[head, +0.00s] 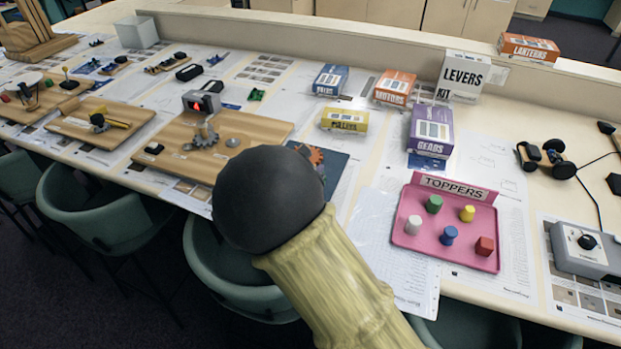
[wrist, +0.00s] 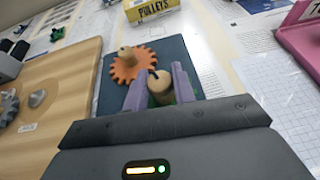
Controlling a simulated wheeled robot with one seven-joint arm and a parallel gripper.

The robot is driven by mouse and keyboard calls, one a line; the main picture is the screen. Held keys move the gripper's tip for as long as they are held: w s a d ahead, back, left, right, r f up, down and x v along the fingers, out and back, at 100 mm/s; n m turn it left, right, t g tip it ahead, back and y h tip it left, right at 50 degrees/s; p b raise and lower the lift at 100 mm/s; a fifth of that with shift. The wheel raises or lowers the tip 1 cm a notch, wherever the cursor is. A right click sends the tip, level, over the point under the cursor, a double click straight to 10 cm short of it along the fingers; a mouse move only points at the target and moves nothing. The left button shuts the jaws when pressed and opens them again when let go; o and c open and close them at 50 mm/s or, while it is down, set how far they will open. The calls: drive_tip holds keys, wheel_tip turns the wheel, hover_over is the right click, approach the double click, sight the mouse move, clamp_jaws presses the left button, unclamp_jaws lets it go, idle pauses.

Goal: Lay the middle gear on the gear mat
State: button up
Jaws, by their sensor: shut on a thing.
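The gear mat is a dark blue-grey sheet (wrist: 182,52); its far part also shows in the head view (head: 339,170). An orange toothed gear with a wooden knob (wrist: 122,68) lies on its left part, partly visible in the head view (head: 316,157). My gripper (wrist: 160,82) is over the mat, just right of and nearer than the orange gear. Its purple fingers are shut on the pale wooden knob (wrist: 160,92) of a thing with a little green showing, likely the middle gear. The fingers hide most of it; I cannot tell whether it touches the mat. My arm hides the gripper in the head view.
Left of the mat is a wooden board (head: 262,128) with a grey gear (head: 205,136) and a metal peg (head: 232,142). A yellow pulleys box (head: 345,120) stands behind the mat. A pink toppers tray (head: 415,235) and papers (head: 385,240) lie to the right.

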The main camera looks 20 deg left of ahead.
drive_tip(key=shift+f, duration=1.75)
drive_tip(key=shift+f, duration=0.1)
drive_tip(key=o, duration=1)
drive_tip(key=shift+s+r, duration=0.1)
drive_tip(key=shift+r, duration=0.1)
drive_tip(key=v, duration=1.2)
drive_tip(key=shift+a, duration=0.1)
